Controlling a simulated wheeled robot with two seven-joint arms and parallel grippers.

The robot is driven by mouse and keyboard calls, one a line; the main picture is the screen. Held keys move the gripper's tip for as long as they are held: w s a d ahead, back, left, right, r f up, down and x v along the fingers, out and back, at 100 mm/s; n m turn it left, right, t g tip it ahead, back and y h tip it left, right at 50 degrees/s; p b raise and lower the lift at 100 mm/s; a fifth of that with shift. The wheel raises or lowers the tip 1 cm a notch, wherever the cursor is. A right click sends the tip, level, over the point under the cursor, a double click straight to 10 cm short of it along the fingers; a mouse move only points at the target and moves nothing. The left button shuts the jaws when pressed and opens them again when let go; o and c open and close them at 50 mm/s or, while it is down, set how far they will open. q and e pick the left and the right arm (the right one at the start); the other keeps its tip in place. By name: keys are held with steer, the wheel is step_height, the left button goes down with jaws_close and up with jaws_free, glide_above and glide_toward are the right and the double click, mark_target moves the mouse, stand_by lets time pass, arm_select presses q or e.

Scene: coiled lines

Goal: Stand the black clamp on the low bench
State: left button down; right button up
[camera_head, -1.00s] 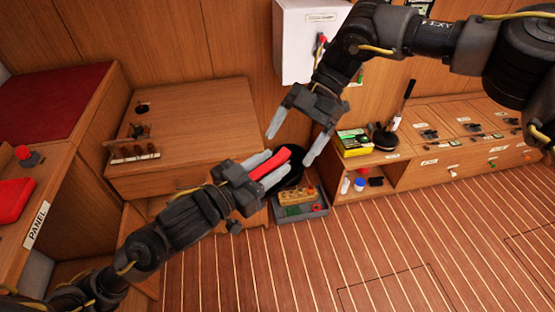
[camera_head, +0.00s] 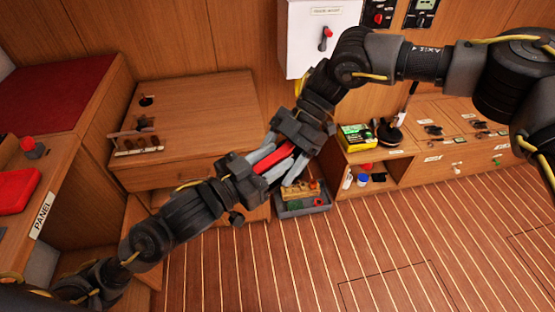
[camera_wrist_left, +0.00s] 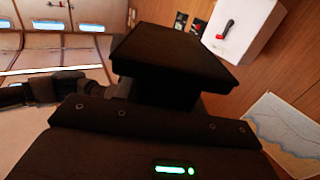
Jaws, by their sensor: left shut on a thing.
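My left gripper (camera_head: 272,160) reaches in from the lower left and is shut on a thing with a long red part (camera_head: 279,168). A dark, wide-topped shape (camera_wrist_left: 170,60) fills the middle of the left wrist view; I take it to be the held black clamp, though its outline is mostly hidden. My right gripper (camera_head: 277,165) comes down from the upper right, its fingers apart on both sides of the red part. Whether they touch it is hidden. A wooden bench (camera_head: 200,105) stands behind the left gripper; its right part of the top is bare.
A grey tray with small parts (camera_head: 303,207) lies on the striped floor below the grippers. A low cabinet (camera_head: 410,165) at the right carries a yellow box (camera_head: 356,138) and a black round thing (camera_head: 388,134). A white switch box (camera_head: 318,40) hangs on the wall.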

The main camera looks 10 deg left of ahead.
steer(key=c, duration=1)
arm_select(q)
steer(key=c, duration=0.8)
jaws_free()
